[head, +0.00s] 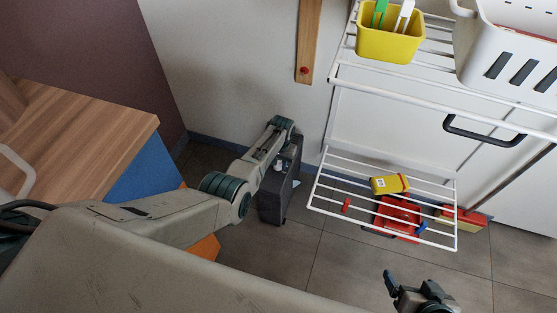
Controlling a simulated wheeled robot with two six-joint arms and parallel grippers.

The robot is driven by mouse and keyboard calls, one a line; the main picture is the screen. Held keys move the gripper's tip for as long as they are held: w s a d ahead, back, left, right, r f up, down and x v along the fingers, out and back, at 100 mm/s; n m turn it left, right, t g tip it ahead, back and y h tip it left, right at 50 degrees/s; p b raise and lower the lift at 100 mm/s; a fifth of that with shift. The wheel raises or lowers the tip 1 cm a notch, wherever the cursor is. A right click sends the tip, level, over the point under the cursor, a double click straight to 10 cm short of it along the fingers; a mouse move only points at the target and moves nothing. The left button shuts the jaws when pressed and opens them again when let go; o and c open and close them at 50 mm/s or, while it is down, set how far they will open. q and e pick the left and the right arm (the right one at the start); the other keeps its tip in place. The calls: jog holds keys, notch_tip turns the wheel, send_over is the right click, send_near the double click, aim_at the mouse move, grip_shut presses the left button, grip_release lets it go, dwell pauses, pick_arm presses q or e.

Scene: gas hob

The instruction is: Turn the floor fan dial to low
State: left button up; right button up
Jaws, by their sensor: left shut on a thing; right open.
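A dark, box-shaped unit (274,203), which looks like the floor fan, stands upright on the tiles below the wall. My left arm reaches over to it, and my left gripper (280,162) is at its upper part, next to a small pale spot. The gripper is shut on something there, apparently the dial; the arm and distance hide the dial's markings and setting. My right gripper (409,291) is open and empty at the bottom edge, well away from the fan.
A yellow bin (388,46) and white basket (480,50) are above. A wooden counter (80,125) is at left.

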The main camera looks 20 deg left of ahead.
aim_at(280, 164)
pick_arm(q)
jog(key=shift+m, duration=0.3)
pick_arm(e)
jog(key=shift+d+r, duration=0.1)
pick_arm(q)
jog(key=o, duration=1)
jog(key=shift+c, duration=0.2)
jog(key=shift+r+p, duration=0.4)
jog(key=shift+r, duration=0.15)
notch_tip(280, 164, up, 10)
jog(key=p, duration=0.3)
jog(key=shift+d+f, duration=0.15)
jog(key=shift+d, duration=0.15)
pick_arm(e)
jog(key=s+d+r+g+h, duration=0.1)
jog(key=r+g, duration=0.1)
jog(key=s+d+r+g+h, duration=0.1)
jog(key=s+d, duration=0.1)
jog(key=shift+d+r+n+g, duration=0.15)
jog(key=shift+r+n+g, duration=0.15)
jog(key=shift+r+g, duration=0.1)
jog(key=shift+f, duration=0.1)
